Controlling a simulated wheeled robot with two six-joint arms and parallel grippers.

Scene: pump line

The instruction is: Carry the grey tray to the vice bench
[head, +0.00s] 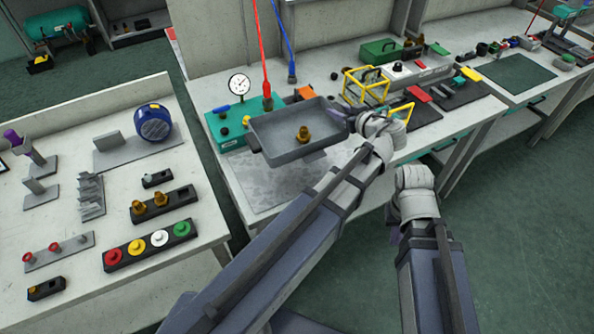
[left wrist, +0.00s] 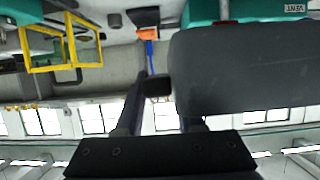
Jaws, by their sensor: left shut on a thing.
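The grey tray (head: 262,147) is held level above the pump bench (head: 245,185), with a brass fitting (head: 303,136) in it. My left gripper (head: 342,116) is shut on the tray's right side. In the left wrist view the tray (left wrist: 245,70) fills the right side, beside the gripper fingers (left wrist: 158,90). My right arm hangs lower to the right, its hand (head: 393,222) mostly hidden behind its wrist. No vice is clearly recognisable; a teal device (head: 570,14) is cut off at the far right.
A teal pump unit (head: 222,128) with a gauge (head: 238,84) stands just behind the tray. A yellow frame (head: 366,86) and a green box (head: 381,51) stand to the right. The left table (head: 90,235) holds several parts. Green floor (head: 520,220) is open at the right.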

